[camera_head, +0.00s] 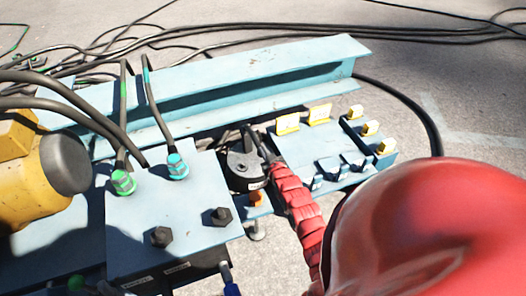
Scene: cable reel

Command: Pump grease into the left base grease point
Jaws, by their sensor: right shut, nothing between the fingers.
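My right gripper (256,148) is at the end of a red ribbed arm section (293,200) that reaches up from the lower middle. It is shut and looks empty, over or against a dark rounded part (242,170) in the gap between two pale blue plates. Its fingertips merge with that part, so I cannot tell whether they touch. A small orange piece (257,198) sits just below the dark part. I cannot tell for certain which fitting is the left base grease point. My left gripper is not in view.
A yellow motor (35,165) stands at left. The right plate (305,150) has yellow tabs (319,114). A blue beam (255,75) runs behind. My red arm covers the lower right.

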